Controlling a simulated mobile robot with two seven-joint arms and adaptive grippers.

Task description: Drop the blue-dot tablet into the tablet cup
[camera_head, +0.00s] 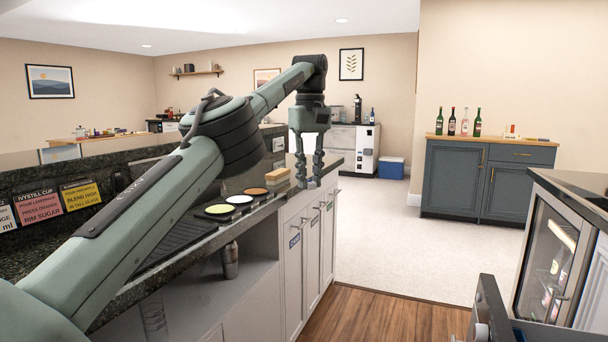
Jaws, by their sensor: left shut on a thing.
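My left gripper (308,184) is at the far end of the left counter, above its front edge. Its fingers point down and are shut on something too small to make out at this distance. I cannot make out a blue-dot tablet or a tablet cup in this view. My left arm crosses the picture and hides part of the counter. My right gripper is not in view.
Wooden blocks (278,178) stand left of the gripper. Several round dishes, one with yellow-green contents (218,209), line the dark counter. Label cards (40,207) stand at its back. A dark drawer (490,312) juts out at lower right. The floor between (390,260) is clear.

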